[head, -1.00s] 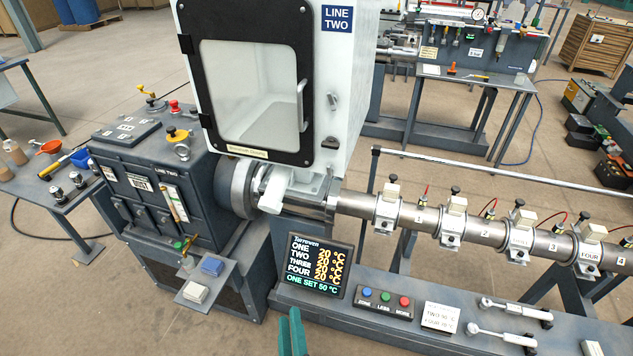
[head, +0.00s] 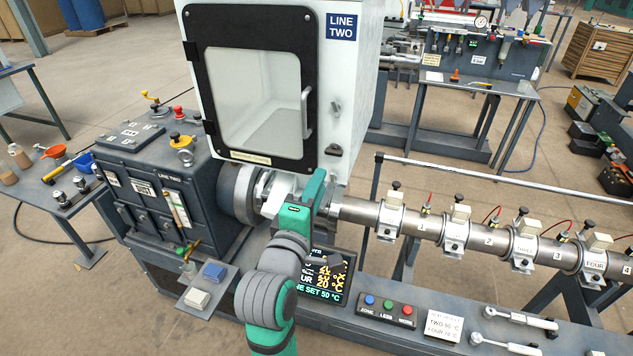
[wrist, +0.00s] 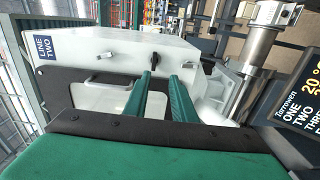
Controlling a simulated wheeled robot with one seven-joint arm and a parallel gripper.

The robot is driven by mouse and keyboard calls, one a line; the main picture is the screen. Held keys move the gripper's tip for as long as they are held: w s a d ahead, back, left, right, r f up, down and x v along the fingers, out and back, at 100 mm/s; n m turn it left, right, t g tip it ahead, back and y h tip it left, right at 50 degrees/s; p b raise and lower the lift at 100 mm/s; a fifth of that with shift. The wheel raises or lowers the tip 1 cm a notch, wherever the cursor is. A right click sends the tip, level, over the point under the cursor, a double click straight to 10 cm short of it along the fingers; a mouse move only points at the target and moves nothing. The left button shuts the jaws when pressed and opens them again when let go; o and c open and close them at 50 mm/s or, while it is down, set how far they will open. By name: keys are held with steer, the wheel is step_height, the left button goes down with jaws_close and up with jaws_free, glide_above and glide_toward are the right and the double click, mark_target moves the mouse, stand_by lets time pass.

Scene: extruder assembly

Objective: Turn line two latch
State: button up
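The white cabinet (head: 362,75) labelled LINE TWO (head: 340,23) stands above the extruder barrel, its black-framed window door (head: 252,15) closed. A small dark latch (head: 333,150) sits low on the white side beside the door; it also shows as a dark latch (wrist: 182,59) in the wrist view, ahead of the fingers. A small metal fitting (head: 336,106) is above it in the head view. My gripper (head: 318,178) is just below the latch in the head view. In the wrist view its two green fingers (wrist: 162,80) are apart with nothing between them. It does not appear to touch the latch.
The barrel (head: 455,232) with heater clamps runs to the right. The temperature display (head: 330,288) is partly hidden behind my arm. A button box (head: 387,310) and tools (head: 520,318) lie on the front ledge. The dark LINE TWO control cabinet (head: 150,200) stands at the left.

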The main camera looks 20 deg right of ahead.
mark_target(333, 155)
steer(key=shift+d+r+x, duration=0.1)
steer(key=shift+r+x, duration=0.15)
steer(key=shift+x, duration=1.1)
steer(key=shift+d+r+x, duration=0.1)
steer(key=shift+r+x, duration=0.15)
steer(key=shift+x, duration=1.15)
steer(key=shift+r+x, duration=0.25)
steer(key=shift+x, duration=1.1)
steer(key=shift+s, duration=0.1)
steer(key=shift+a, duration=0.1)
steer(key=shift+d+h, duration=0.2)
steer(key=shift+h, duration=0.1)
steer(key=shift+s, duration=0.1)
jaws_close()
